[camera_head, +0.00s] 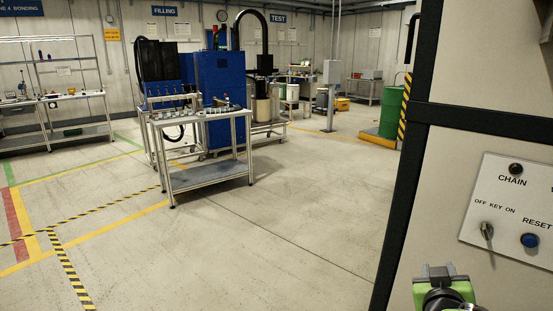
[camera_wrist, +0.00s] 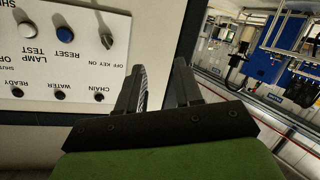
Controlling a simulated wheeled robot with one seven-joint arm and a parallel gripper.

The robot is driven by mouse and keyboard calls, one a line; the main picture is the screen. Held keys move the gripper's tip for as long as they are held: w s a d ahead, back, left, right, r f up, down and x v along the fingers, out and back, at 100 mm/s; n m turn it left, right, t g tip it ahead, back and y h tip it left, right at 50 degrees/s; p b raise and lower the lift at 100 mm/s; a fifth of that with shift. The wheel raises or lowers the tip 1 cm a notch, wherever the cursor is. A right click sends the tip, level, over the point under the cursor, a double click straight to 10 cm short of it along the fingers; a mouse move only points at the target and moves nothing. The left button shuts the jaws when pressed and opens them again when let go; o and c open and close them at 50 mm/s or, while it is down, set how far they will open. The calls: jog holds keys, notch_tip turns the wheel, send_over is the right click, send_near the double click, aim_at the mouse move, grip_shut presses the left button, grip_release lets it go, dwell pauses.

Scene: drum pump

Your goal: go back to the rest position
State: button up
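My gripper (camera_head: 439,270) shows at the bottom right of the head view, in front of the light cabinet and below its control panel. In the wrist view my gripper (camera_wrist: 159,66) has its two dark fingers apart, with nothing held between them. The white control panel (camera_head: 515,200) carries a key switch (camera_head: 487,231) and a blue reset button (camera_head: 530,240). The panel also shows upside down at the upper left of the wrist view (camera_wrist: 75,75), with the key switch (camera_wrist: 106,38) left of the fingers. The fingers look clear of the key.
The cabinet's black frame post (camera_head: 398,215) stands close on the right. A metal cart (camera_head: 210,178) with small parts stands before a blue machine (camera_head: 220,78). A green drum (camera_head: 391,112) is farther back. The floor in the middle is clear.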

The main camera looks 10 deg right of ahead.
jog(key=s+a+n+g+y, duration=0.1)
jog(key=s+a+y, duration=0.15)
jog(key=a, duration=0.65)
jog(key=s+a+n+g+y, duration=0.1)
jog(key=a+y, duration=0.3)
jog(key=a, duration=0.5)
jog(key=s+a+f+n+g+y, duration=0.1)
jog(key=s+a+f+g+y, duration=0.15)
jog(key=s+a, duration=0.7)
notch_tip(320, 180, up, 16)
jog(key=s+d+g+p, duration=0.1)
jog(key=s+p, duration=0.2)
jog(key=p, duration=1.3)
jog(key=shift+d+r+g+y, duration=0.2)
jog(key=shift+r+g+y, duration=0.05)
jog(key=shift+g+y, duration=0.1)
